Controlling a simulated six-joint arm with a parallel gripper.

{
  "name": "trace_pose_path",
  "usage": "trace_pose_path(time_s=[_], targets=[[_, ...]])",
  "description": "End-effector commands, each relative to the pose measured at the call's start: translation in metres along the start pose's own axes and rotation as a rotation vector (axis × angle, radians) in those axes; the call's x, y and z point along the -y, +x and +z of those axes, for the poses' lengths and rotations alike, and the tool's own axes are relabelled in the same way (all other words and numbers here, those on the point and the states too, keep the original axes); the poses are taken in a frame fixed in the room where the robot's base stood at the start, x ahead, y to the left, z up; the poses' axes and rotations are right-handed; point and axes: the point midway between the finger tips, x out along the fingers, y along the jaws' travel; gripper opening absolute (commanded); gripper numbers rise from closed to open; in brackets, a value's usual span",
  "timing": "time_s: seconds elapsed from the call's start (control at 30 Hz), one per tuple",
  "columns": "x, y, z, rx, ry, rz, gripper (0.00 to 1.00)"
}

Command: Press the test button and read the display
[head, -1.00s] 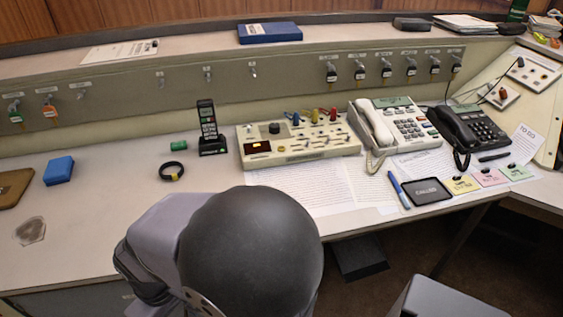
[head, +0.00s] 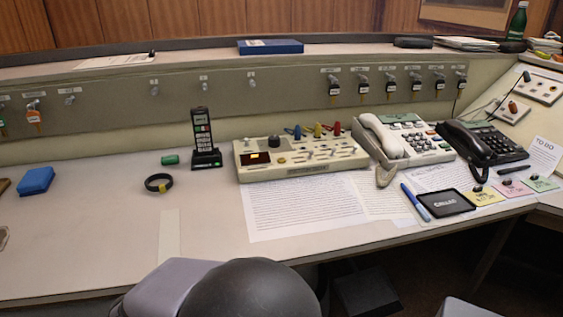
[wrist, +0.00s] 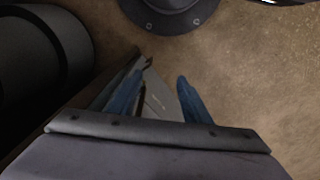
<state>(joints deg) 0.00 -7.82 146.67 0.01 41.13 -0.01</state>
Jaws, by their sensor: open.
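A cream control box (head: 318,170) stands on the desk in the head view. Its small dark display (head: 254,158) at the left glows orange, too small to read. A black knob, small switches and blue, yellow and red plugs sit to its right. I cannot tell which control is the test button. My gripper (wrist: 156,96) shows in the wrist view with its two blue fingers apart and nothing between them. It is over brown floor, away from the control box. The head view does not show the gripper, only my arm at the bottom.
A black cordless handset (head: 204,140) stands left of the box, near a black wristband (head: 158,183) and a blue block (head: 36,181). Printed sheets (head: 300,210) lie in front of the box. A white phone (head: 402,142) and a black phone (head: 484,146) stand to its right.

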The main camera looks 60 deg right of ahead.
Motion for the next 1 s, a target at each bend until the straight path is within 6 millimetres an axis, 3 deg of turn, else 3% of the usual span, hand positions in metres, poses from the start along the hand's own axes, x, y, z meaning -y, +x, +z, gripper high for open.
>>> trace_pose_path(time_s=[0.4, 0.57, 0.6, 1.0], targets=[[0.0, 0.0, 0.0, 0.0, 0.0, 0.0, 0.42], [0.0, 0.0, 0.0, 0.0, 0.0, 0.0, 0.03], [0.0, 0.0, 0.0, 0.0, 0.0, 0.0, 0.0], [0.0, 0.0, 0.0, 0.0, 0.0, 0.0, 0.0]])
